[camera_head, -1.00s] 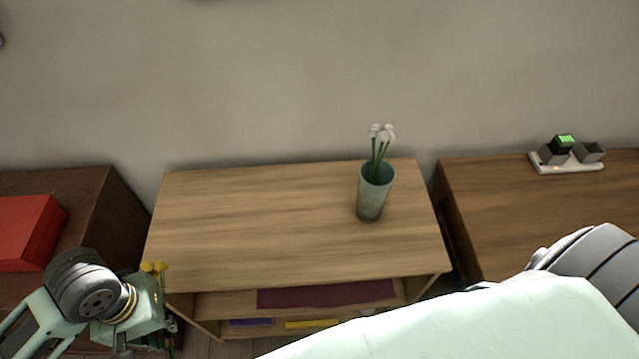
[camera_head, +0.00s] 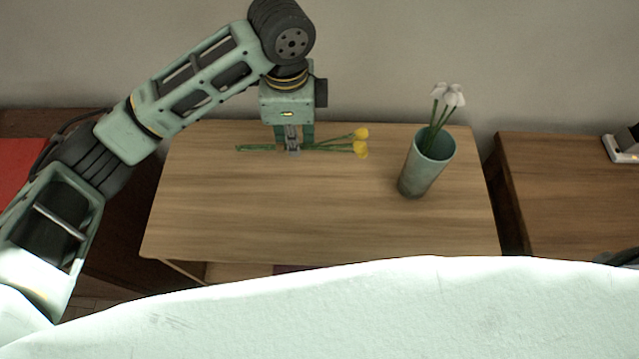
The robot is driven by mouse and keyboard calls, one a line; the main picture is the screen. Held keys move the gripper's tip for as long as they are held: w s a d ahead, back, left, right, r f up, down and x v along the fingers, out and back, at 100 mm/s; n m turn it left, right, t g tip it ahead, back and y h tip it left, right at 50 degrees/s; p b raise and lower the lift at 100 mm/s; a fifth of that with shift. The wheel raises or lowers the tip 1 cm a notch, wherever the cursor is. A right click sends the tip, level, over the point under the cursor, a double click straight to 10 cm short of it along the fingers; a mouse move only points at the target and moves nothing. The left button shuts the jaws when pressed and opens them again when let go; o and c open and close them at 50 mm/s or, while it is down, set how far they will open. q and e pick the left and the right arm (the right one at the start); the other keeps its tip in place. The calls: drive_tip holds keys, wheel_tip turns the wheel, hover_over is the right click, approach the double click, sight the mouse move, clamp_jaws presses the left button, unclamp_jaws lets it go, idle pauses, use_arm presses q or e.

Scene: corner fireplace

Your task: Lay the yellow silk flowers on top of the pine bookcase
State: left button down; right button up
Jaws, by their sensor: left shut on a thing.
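The yellow silk flowers (camera_head: 358,149) have green stems and yellow heads. They lie level at the back of the pine bookcase (camera_head: 240,220) top, heads pointing right. I cannot tell whether they touch the wood. My left gripper (camera_head: 293,148) points down and is shut on the stems near their middle, hiding that part of them. My right gripper is not in view.
A grey-green vase (camera_head: 428,165) with white flowers (camera_head: 449,95) stands on the bookcase's right part. A darker wooden unit (camera_head: 560,190) with a white power strip (camera_head: 622,148) is at right. A red box (camera_head: 15,180) is at left. The bookcase top's front left is clear.

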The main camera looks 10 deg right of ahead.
use_arm(q)
drive_tip(key=shift+d+r, duration=0.1)
drive_tip(key=shift+d, duration=0.05)
drive_tip(key=p, duration=0.1)
hover_over(248, 182)
wheel_tip(248, 182, down, 7)
drive_tip(key=shift+d+r, duration=0.1)
drive_tip(key=shift+f, duration=2.1)
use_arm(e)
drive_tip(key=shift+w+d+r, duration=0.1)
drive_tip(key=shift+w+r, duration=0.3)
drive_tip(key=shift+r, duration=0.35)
use_arm(q)
drive_tip(key=shift+f+p, duration=0.1)
drive_tip(key=shift+p, duration=0.2)
drive_tip(key=c, duration=1.8)
unclamp_jaws()
drive_tip(key=shift+o, duration=0.2)
wheel_tip(248, 182, up, 12)
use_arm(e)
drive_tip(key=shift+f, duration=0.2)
